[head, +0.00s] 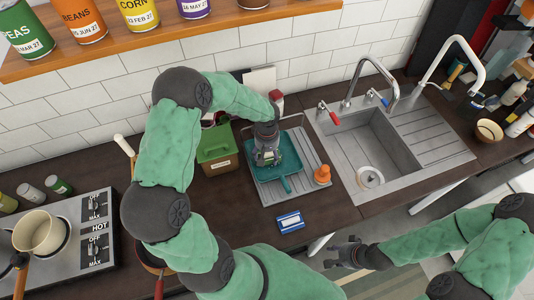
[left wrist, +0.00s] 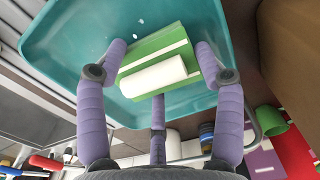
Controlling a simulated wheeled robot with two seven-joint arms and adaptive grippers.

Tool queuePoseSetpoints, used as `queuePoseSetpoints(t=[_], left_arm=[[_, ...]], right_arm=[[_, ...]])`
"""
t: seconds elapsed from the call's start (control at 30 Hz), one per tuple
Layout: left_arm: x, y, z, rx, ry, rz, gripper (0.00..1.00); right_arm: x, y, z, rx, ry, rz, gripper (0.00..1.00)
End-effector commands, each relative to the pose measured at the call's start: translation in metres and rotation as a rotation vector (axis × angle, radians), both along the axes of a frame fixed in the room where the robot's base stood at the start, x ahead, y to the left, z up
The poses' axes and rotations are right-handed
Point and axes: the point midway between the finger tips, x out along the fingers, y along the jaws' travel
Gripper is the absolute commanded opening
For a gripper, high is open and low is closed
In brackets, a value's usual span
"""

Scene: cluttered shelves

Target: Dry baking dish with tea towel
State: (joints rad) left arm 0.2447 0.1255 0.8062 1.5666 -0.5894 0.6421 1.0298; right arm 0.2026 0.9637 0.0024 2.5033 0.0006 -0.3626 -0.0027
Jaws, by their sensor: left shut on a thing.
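The teal baking dish (head: 288,158) lies on the metal draining tray left of the sink, its handle toward the counter front. Its inside fills much of the left wrist view (left wrist: 75,50), where a few small white specks show. My left gripper (head: 266,158) is over the dish, pointing down. It is shut on the folded green and white tea towel (left wrist: 155,75), which lies between its purple fingers against or just above the dish; contact is hard to tell. My right gripper (head: 343,254) hangs beyond the counter's front edge, away from the dish, its finger opening unclear.
An orange cone-shaped thing (head: 322,174) stands on the draining tray's (head: 268,192) right side. A green box (head: 216,150) is left of it and a blue-white packet (head: 290,222) in front. The sink (head: 375,145) is at right, the stove (head: 65,245) at left.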

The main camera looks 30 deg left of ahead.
Motion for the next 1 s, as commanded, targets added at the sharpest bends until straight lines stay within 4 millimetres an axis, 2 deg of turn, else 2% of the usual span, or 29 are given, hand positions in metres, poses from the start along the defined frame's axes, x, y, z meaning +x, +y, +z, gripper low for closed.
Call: queuePoseSetpoints(t=[1.0], left_arm=[[0.001,0.000,-0.011,0.000,0.000,0.000,0.32]], right_arm=[[0.000,0.000,-0.012,0.000,0.000,0.000,0.40]])
